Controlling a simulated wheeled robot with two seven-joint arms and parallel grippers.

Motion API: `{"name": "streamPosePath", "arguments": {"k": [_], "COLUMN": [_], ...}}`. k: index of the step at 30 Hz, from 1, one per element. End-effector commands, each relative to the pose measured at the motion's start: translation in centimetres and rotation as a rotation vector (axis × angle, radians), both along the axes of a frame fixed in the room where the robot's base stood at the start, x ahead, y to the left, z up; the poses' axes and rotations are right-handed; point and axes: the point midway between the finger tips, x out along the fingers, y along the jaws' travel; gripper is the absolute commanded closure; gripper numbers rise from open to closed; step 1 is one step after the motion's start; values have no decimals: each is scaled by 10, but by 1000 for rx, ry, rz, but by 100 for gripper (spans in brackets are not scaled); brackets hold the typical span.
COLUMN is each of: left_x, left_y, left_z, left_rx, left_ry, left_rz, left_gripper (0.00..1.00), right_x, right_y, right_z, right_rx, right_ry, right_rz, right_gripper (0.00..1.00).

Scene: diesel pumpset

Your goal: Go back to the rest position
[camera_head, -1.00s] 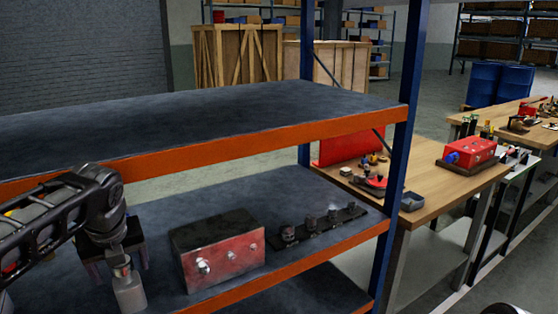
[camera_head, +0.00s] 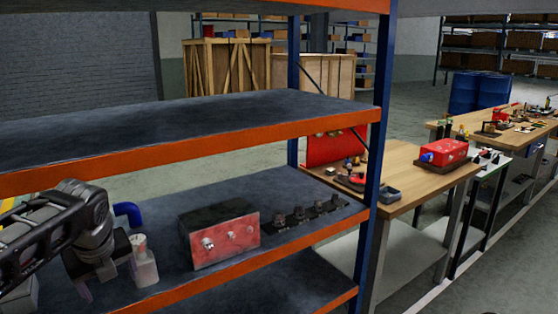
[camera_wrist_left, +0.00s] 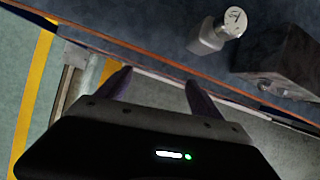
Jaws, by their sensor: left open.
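My left arm comes in from the left in the head view. Its gripper (camera_head: 105,286) is at the front of the middle shelf, left of a small grey bottle-like part with a round pale top (camera_head: 144,268). In the left wrist view the two dark fingers of the gripper (camera_wrist_left: 157,84) are spread with nothing between them. The bottle-like part (camera_wrist_left: 212,38) stands beyond them on the shelf, apart from the fingers. My right gripper does not show.
The blue-posted shelf (camera_head: 190,290) has orange edges. On it are a dark-and-red box with knobs (camera_head: 222,238), a row of dark parts (camera_head: 305,215) and a blue bent pipe (camera_head: 128,212). A wooden workbench (camera_head: 405,180) stands to the right, with floor beyond.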

Motion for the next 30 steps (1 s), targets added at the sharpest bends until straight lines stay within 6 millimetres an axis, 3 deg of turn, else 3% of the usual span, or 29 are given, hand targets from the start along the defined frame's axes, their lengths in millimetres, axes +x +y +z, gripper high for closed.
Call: {"name": "streamPosePath", "arguments": {"k": [6, 10, 14, 16, 17, 20, 23, 26, 30], "left_x": [21, 38, 60, 72, 77, 86, 77, 49, -15], "left_y": [-11, -29, -63, -90, -103, -153, -196, -228, -257], "left_z": [3, 0, -17, -38, -50, -110, -180, -250, -339], "left_rx": [-113, -241, -422, -555, -619, -856, -1048, -1163, -1189], "left_ry": [-133, -235, -316, -340, -345, -309, -223, -120, 14], "left_rz": [167, 301, 465, 590, 654, 932, 1253, 1577, 1996], "left_gripper": [24, 24, 24, 24, 24, 24, 24, 24, 24], "right_x": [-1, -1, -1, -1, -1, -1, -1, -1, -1], "right_y": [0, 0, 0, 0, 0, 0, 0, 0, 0], "right_z": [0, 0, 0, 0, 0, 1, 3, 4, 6], "right_rx": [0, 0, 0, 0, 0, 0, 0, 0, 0], "right_ry": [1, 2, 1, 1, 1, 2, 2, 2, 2], "right_rz": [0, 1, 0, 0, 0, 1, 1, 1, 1], "right_gripper": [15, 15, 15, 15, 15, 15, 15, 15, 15]}}
